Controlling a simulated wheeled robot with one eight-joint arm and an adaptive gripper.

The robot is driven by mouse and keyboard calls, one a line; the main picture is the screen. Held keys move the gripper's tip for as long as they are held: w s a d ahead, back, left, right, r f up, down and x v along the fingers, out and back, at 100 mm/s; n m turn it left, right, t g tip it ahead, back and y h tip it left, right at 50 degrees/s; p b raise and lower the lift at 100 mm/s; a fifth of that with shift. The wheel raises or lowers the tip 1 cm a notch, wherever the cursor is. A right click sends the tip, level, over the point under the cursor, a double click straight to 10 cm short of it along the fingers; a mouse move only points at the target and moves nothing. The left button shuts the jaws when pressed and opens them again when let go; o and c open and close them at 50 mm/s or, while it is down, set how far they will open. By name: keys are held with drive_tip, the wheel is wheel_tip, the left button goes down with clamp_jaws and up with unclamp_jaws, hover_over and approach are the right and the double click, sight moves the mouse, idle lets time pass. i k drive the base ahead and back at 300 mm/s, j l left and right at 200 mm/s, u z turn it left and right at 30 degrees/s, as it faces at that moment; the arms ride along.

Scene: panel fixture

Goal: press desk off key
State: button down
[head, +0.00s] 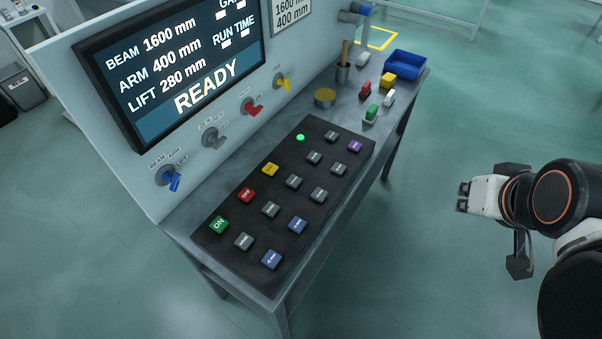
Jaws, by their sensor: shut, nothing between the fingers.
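The red OFF key (246,195) sits on the black key panel (322,222) that lies on the desk. It is between the green ON key (218,224) and a yellow key (270,170), along the panel's edge nearest the upright board. My gripper (463,197) is at the right of the head view, clear of the desk, with its fingertips pointing left. Its fingers are together and hold nothing. It is well apart from the red key and touches no key.
The upright board carries a screen reading READY (180,75) and several coloured knobs, including a red one (252,108). A blue bin (404,65), a tool cup (343,72) and small coloured blocks stand at the desk's far end. Open floor lies between my gripper and the desk.

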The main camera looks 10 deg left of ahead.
sight(246, 194)
drive_tip(key=u, duration=1.55)
